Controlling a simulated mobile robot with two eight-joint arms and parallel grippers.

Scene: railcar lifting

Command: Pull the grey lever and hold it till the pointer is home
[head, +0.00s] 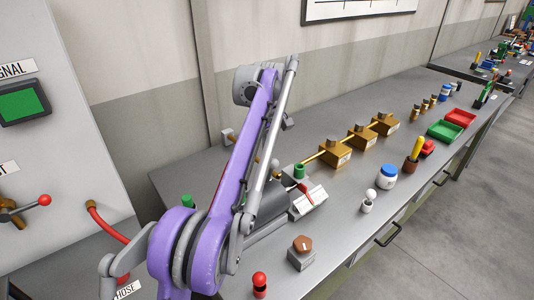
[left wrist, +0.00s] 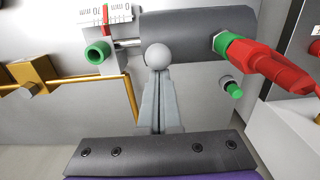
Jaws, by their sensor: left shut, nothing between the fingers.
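In the left wrist view my left gripper (left wrist: 157,85) is shut and empty, its tips pointing at a grey ball knob (left wrist: 158,56), which looks like the grey lever's end. Whether they touch I cannot tell; the rest of that lever is hidden. Behind it lies a dark grey cylinder (left wrist: 195,35), also partly visible in the head view (head: 268,204). A red pointer (left wrist: 104,14) stands at a white scale (left wrist: 88,15); both show in the head view, pointer (head: 306,190) and scale (head: 310,203). My left arm hides its gripper there. My right gripper is not visible.
A red hose connector (left wrist: 262,62) joins the cylinder's right end. Brass blocks (head: 335,153) on a pipe stand behind right. A blue-lidded jar (head: 386,177), a white knob (head: 369,195) and a brown-topped box (head: 301,253) stand in front. A panel with a red-knobbed lever (head: 43,200) is left.

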